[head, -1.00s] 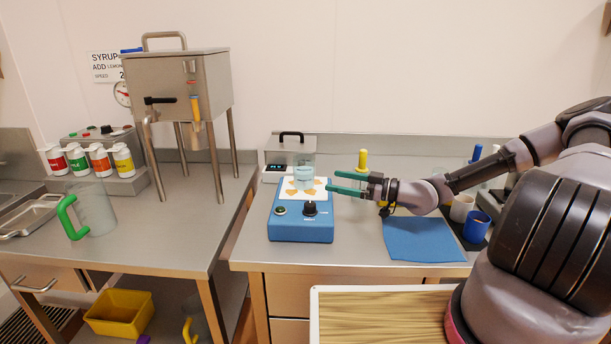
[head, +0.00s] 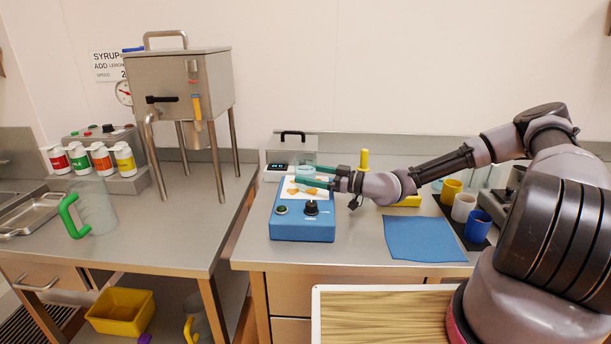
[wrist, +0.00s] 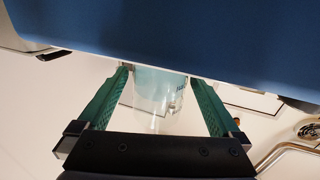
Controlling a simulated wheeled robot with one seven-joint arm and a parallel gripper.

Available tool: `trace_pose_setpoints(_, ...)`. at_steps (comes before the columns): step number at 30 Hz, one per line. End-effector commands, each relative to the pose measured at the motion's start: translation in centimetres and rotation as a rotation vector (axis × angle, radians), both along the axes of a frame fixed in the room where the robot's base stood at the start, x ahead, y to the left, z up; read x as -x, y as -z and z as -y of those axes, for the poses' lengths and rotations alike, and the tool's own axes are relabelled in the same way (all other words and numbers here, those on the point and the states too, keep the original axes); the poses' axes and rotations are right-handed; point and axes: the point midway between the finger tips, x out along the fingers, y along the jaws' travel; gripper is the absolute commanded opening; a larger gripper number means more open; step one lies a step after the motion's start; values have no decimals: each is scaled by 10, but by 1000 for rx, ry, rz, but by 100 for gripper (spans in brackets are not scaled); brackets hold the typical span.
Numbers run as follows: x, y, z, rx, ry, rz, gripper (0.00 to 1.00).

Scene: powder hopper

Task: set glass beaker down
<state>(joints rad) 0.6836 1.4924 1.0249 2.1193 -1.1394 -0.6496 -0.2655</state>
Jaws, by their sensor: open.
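The glass beaker (head: 305,171), with pale blue contents, is at the blue stirrer (head: 302,228), over its white top plate with orange patches. A finger hides the beaker's lower part in the head view, so its contact with the plate is not clear. My gripper (head: 310,177) is open with its green fingers reaching to the beaker from the right. In the wrist view, the beaker (wrist: 158,95) sits between the two fingers of my gripper (wrist: 162,88), with a visible gap on each side.
A scale (head: 290,160) stands behind the stirrer. A blue mat (head: 424,240) lies to the right, with yellow, white and blue cups (head: 477,226) beyond it. The steel hopper (head: 178,85) and a green-handled pitcher (head: 95,207) are on the left bench.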

Motion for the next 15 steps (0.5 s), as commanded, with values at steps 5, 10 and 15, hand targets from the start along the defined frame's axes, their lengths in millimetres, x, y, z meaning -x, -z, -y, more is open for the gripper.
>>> trace_pose_setpoints(5,0,0,0,0,0,0,43)
trace_pose_setpoints(10,0,0,0,-1,0,0,0)
trace_pose_setpoints(15,0,-1,0,-1,0,1,0)
